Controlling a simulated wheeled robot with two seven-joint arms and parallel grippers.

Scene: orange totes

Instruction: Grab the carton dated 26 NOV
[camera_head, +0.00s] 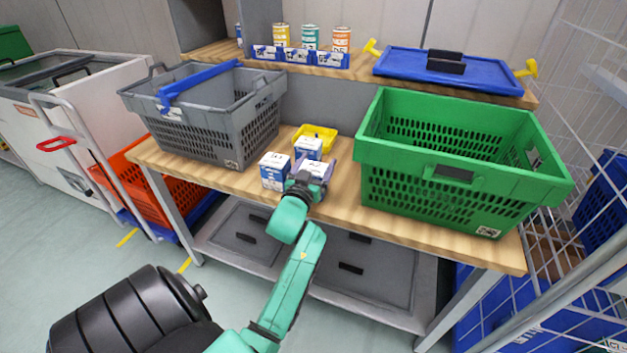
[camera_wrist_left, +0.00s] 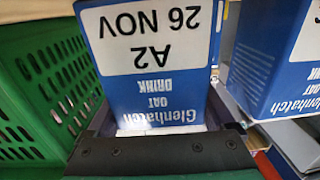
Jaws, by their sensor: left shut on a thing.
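The blue and white carton dated 26 NOV (camera_wrist_left: 140,40) fills the middle of the left wrist view. Its label is upside down there and reads A2, Glenhatch oat drink. In the head view this carton (camera_head: 318,167) stands on the wooden table, partly hidden by my gripper. My left gripper (camera_head: 307,183) is shut on it, with a finger along each side. A second carton (camera_head: 273,172) stands just to its left, and it also shows at the right of the left wrist view (camera_wrist_left: 265,55). A third carton (camera_head: 308,147) stands behind. My right gripper is not in view.
A green crate (camera_head: 455,173) stands close on the right and a grey basket (camera_head: 205,148) on the left. A small yellow tray (camera_head: 327,131) lies behind the cartons. Several cans and small boxes line the back shelf (camera_head: 375,76), beside a blue lid (camera_head: 425,68).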

